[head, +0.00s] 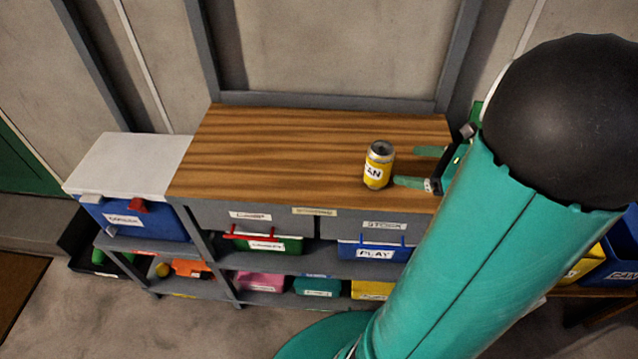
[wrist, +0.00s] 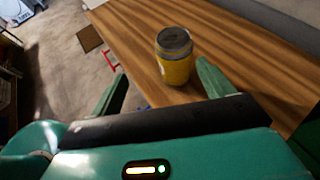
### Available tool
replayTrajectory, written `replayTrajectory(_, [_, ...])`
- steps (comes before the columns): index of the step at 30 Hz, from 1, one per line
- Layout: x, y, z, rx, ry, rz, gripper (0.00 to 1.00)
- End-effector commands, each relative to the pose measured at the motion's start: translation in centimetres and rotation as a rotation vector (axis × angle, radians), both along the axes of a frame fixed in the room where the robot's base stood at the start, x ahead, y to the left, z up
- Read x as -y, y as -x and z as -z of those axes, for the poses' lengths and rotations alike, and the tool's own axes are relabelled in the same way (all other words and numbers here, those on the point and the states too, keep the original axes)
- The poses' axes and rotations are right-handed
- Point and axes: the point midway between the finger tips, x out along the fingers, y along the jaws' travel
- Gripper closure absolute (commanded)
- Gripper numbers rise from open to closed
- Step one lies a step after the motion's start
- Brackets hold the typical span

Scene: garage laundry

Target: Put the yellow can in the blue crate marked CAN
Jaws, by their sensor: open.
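The yellow can (head: 377,166) stands upright on the wooden bench top, near its front right part, with a CAN label facing front. My gripper (head: 412,167) is just to the right of the can, fingers open and pointing left at it. In the wrist view the can (wrist: 174,58) stands beyond the gripper (wrist: 160,86), nearer the right fingertip, with nothing between the fingers. A blue crate (head: 615,255) shows at the right edge, with a partly cut-off label that seems to read CAN. My arm hides part of that area.
The wooden bench top (head: 270,150) is otherwise clear. Below it are drawers and shelves with a green bin (head: 264,243) and a blue bin marked PLAY (head: 375,252). A white-lidded blue cooler (head: 130,165) stands left. A yellow bin (head: 583,266) sits beside the blue crate.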

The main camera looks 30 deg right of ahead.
Motion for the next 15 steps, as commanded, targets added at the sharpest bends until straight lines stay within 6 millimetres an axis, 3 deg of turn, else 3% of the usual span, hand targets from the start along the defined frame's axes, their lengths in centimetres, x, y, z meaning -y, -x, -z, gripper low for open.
replayTrajectory(6, [-10.1,-2.6,-1.7,-0.042,0.354,-0.465,0.20])
replayTrajectory(9, [-14.7,-2.5,-2.3,-0.035,0.569,-0.719,0.20])
replayTrajectory(15, [-21.5,-1.2,-3.5,0.045,1.030,-1.200,0.20])
